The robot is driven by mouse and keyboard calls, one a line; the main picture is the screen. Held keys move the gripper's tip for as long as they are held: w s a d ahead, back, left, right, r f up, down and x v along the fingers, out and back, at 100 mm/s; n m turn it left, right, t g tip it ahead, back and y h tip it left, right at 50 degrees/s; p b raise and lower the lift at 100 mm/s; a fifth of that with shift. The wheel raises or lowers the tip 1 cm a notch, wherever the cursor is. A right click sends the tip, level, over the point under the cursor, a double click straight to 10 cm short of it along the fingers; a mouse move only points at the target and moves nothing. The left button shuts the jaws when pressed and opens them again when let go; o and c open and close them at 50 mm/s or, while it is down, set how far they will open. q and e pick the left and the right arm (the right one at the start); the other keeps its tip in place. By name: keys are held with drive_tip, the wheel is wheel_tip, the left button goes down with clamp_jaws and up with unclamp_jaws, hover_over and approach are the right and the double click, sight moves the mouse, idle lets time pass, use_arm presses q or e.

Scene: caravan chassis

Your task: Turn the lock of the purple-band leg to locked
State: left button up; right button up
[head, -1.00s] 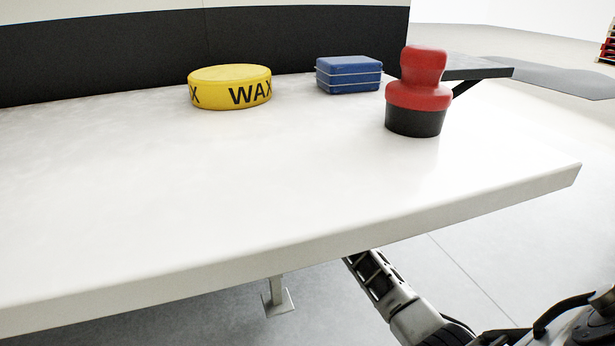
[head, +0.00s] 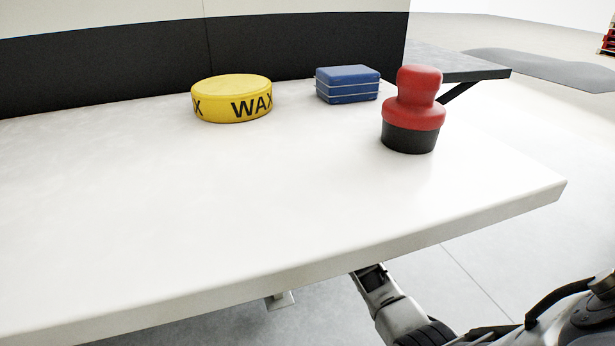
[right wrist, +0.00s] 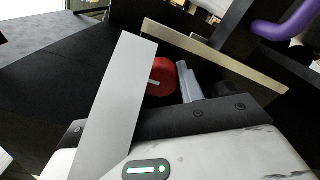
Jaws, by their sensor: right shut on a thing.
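In the right wrist view my right gripper (right wrist: 174,80) is shut on a red round lock knob (right wrist: 157,79) with a short white mark on its face. One grey finger shows at the knob's right side; the other side is hidden behind a pale flat bar. A purple band (right wrist: 287,24) on a curved part shows at the upper right, apart from the gripper. I cannot tell from the mark whether the lock is turned. In the head view my right forearm reaches under the white worktop, which hides the gripper. My left gripper is not in view.
The pale bar (right wrist: 117,105) crosses close in front of the right gripper. A beige strip (right wrist: 225,58) runs behind it. The white worktop (head: 250,210) carries a yellow wax tin (head: 231,98), a blue box (head: 347,84) and a red-and-black applicator (head: 412,110). Its front half is clear.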

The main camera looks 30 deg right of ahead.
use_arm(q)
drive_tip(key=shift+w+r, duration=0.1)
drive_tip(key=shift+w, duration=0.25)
use_arm(e)
drive_tip(key=shift+m, duration=0.3)
drive_tip(key=o, duration=1)
use_arm(q)
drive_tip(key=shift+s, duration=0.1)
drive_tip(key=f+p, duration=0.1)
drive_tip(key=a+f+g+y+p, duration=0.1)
drive_tip(key=p, duration=0.1)
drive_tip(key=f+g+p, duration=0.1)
drive_tip(key=p, duration=0.1)
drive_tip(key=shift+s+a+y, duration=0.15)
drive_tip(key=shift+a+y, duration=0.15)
use_arm(e)
drive_tip(key=v, duration=1.6)
drive_tip(key=shift+d, duration=0.1)
